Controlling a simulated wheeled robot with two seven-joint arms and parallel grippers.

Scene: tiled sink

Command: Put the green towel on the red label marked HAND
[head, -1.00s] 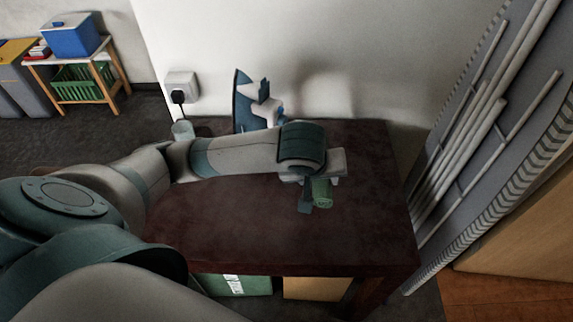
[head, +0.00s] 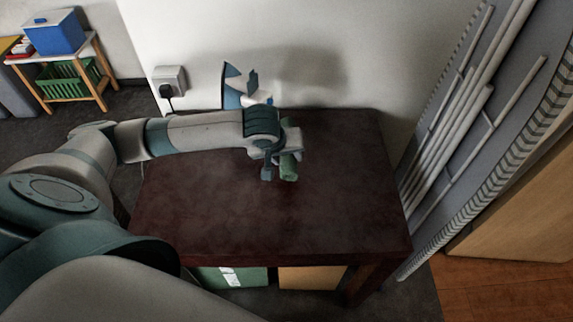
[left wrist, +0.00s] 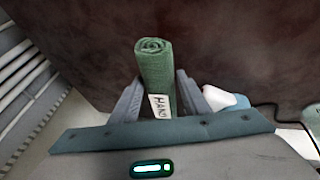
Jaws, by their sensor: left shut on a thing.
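The green towel (head: 289,166) is a tight roll held above the dark red-brown table (head: 300,215). My left gripper (head: 279,163) is shut on it, over the back half of the table. In the left wrist view the towel (left wrist: 154,72) lies between the two fingers (left wrist: 160,100), with its spiral end pointing away. A white tag reading HAND (left wrist: 159,106) is on its side. I see no red label marked HAND in either view. My right gripper is not in view.
A blue and white object (head: 233,90) stands at the table's back edge by the wall, partly behind my arm. A grey panel with pale rods (head: 470,120) leans at the right. Green (head: 235,279) and tan (head: 312,279) boxes sit under the table. The table's front and right are clear.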

